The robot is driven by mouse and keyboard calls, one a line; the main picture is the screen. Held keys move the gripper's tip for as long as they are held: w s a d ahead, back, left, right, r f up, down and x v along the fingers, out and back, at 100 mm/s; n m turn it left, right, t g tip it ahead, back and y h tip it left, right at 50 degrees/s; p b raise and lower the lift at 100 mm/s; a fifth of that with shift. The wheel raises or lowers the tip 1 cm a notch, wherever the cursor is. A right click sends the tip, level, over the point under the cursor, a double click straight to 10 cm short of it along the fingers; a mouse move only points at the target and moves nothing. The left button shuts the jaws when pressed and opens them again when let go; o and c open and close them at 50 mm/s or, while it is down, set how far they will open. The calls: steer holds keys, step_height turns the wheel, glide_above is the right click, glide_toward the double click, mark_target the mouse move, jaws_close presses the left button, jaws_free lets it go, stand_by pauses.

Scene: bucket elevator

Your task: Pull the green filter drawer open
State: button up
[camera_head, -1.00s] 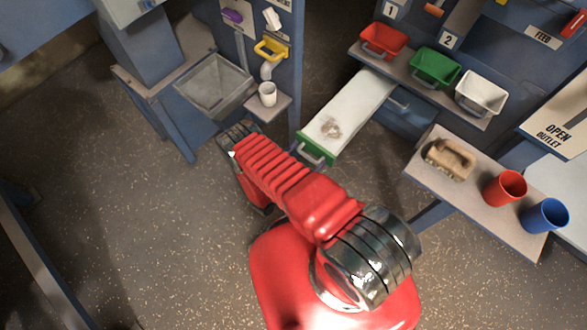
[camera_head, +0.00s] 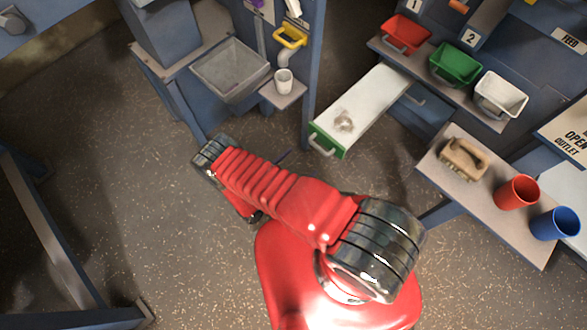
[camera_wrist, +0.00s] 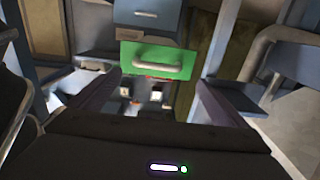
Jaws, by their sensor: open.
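The green filter drawer (camera_head: 370,103) is pulled well out from the cabinet in the head view. It has a white tray top, a green front and a pale handle, and a small greyish clump (camera_head: 344,121) lies in it. In the wrist view the green front (camera_wrist: 152,60) faces me with its grey bar handle (camera_wrist: 157,66). My gripper (camera_wrist: 155,95) is open, its two dark fingers apart on either side below the green front, and nothing is between them. In the head view the gripper itself is hidden behind my red arm.
Red (camera_head: 406,35), green (camera_head: 455,65) and white (camera_head: 501,95) bins line a shelf above the drawer. A side shelf holds a brush (camera_head: 464,159), a red cup (camera_head: 517,192) and a blue cup (camera_head: 556,224). A grey basin (camera_head: 230,71) and white cup (camera_head: 283,82) stand left.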

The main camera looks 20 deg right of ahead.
steer(key=shift+v, duration=1.2)
